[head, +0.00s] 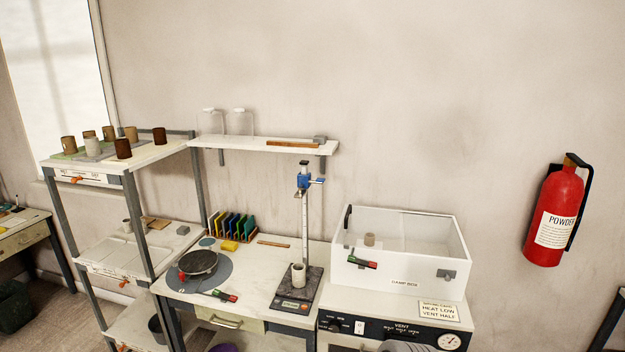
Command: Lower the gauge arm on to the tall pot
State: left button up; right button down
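A height gauge stands on the right part of the work table, with a tall ruled post (305,225) on a dark base (297,292). Its blue gauge arm (308,182) is near the top of the post. A pale grey pot (298,276) stands upright on the base, by the foot of the post. The gauge arm is well above the pot, with a wide gap between them.
A banding wheel (198,263) and a red-green tag (224,295) lie left of the gauge. A wall shelf (262,145) is behind the post. A white damp box (405,275) holding a small pot (369,239) stands right. A rack (130,165) with several cups stands left.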

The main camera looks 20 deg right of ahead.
aim_at(303, 182)
jog(key=u, duration=0.65)
jog(key=i, duration=1.45)
jog(key=z, duration=0.5)
